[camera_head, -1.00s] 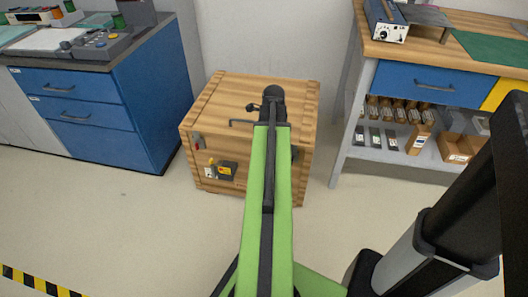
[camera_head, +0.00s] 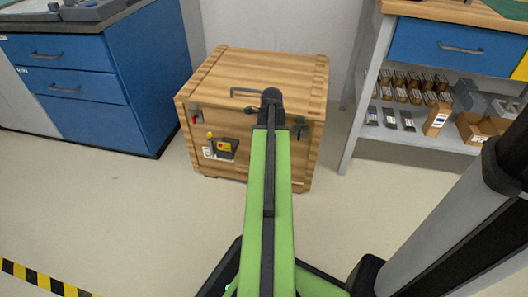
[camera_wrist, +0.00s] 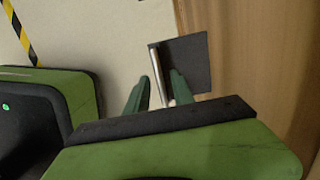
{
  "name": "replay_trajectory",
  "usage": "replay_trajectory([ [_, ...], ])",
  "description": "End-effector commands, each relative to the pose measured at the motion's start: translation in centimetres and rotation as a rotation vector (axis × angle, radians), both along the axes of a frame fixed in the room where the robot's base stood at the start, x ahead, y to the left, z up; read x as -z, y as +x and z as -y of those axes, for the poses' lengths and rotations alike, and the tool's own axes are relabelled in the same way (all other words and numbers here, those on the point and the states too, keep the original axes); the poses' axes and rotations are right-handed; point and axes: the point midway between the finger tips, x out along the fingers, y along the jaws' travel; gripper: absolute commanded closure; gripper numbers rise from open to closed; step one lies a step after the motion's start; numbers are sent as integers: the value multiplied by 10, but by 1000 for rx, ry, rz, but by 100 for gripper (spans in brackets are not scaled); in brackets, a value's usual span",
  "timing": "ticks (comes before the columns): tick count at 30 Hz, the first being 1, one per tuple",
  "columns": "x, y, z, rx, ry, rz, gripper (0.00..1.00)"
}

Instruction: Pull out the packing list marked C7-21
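A wooden crate (camera_head: 258,75) stands on the floor. On its front, left of my arm, is a dark pouch or panel (camera_head: 232,156) with a yellow mark (camera_head: 224,147); a small white label (camera_head: 208,153) sits beside it. No C7-21 marking is readable. The head view hides my gripper behind my arm.
A metal handle (camera_head: 246,91) sits on the crate's top. A blue drawer cabinet (camera_head: 85,90) stands left, and a workbench (camera_head: 455,45) with stocked shelves right. Yellow-black floor tape (camera_head: 40,281) runs at lower left. Floor in front of the crate is clear.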

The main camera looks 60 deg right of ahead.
Motion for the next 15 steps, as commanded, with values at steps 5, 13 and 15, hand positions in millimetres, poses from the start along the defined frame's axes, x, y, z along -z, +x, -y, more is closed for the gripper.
replay_trajectory([
  [5, 1, 0, 0, 0, 0, 0, 71],
  [13, 1, 0, 0, 1, 0, 0, 96],
  [15, 1, 0, 0, 1, 0, 0, 100],
])
